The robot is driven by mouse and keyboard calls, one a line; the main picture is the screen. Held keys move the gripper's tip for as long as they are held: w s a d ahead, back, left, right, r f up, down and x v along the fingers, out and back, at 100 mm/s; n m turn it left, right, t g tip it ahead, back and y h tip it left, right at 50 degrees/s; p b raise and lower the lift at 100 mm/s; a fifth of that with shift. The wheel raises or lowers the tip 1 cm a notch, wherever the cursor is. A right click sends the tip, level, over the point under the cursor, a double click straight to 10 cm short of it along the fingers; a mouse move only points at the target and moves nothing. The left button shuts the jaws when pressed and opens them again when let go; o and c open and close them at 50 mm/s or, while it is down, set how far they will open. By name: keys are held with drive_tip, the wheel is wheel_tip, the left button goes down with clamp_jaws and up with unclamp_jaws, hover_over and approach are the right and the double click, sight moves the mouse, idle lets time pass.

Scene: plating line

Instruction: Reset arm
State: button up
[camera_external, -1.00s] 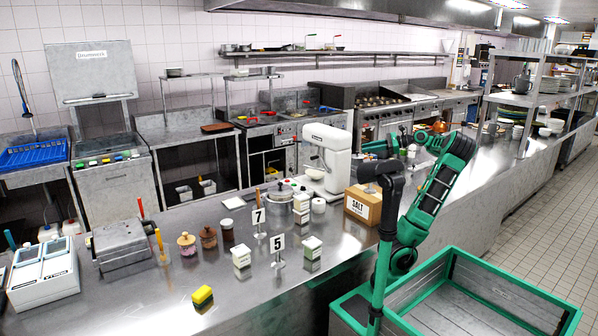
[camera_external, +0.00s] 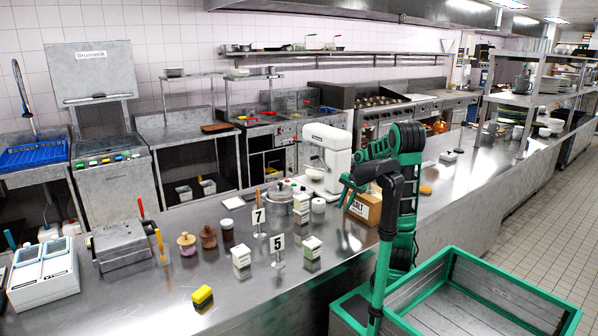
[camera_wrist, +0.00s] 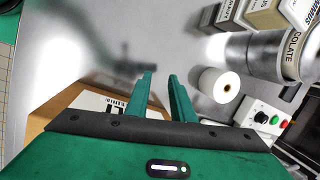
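My green arm stands folded upright over the counter (camera_external: 150,310), its forearm reaching left. My gripper (camera_external: 346,190) is just above and to the left of the cardboard salt box (camera_external: 366,212), partly hiding its label. In the wrist view, my gripper (camera_wrist: 160,75) has two green fingers with a gap between them and nothing held. The box shows below and left of the fingers, partly covered by the gripper body. I cannot tell whether the gripper touches the box.
A white roll (camera_wrist: 219,84) stands close right of the fingers. The white mixer (camera_external: 328,150) and steel pot (camera_external: 278,202) are near my gripper. Number stands, jars and small boxes stand farther left. A green-rimmed crate (camera_external: 520,290) is at front right.

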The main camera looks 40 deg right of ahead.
drive_tip(key=s+f+n+g, duration=0.1)
drive_tip(key=s, duration=0.3)
drive_tip(key=s+f+n+h, duration=0.1)
drive_tip(key=s, duration=0.4)
drive_tip(key=s+f+n+g+h, duration=0.1)
drive_tip(key=s, duration=0.4)
drive_tip(key=shift+d+f+g, duration=0.15)
drive_tip(key=shift+d+g, duration=0.15)
drive_tip(key=shift+d, duration=0.1)
drive_tip(key=s+n, duration=0.1)
drive_tip(key=s, duration=0.1)
drive_tip(key=s+d+n, duration=0.1)
drive_tip(key=s, duration=0.1)
drive_tip(key=s+d+n, duration=0.1)
drive_tip(key=s, duration=0.2)
drive_tip(key=shift+r+h, duration=0.4)
drive_tip(key=shift+s+d+r+n, duration=0.2)
drive_tip(key=shift+d+r+n, duration=0.1)
drive_tip(key=shift+n, duration=0.3)
drive_tip(key=shift+s+d+r+n, duration=0.15)
drive_tip(key=shift+d+n, duration=0.15)
drive_tip(key=shift+n, duration=0.3)
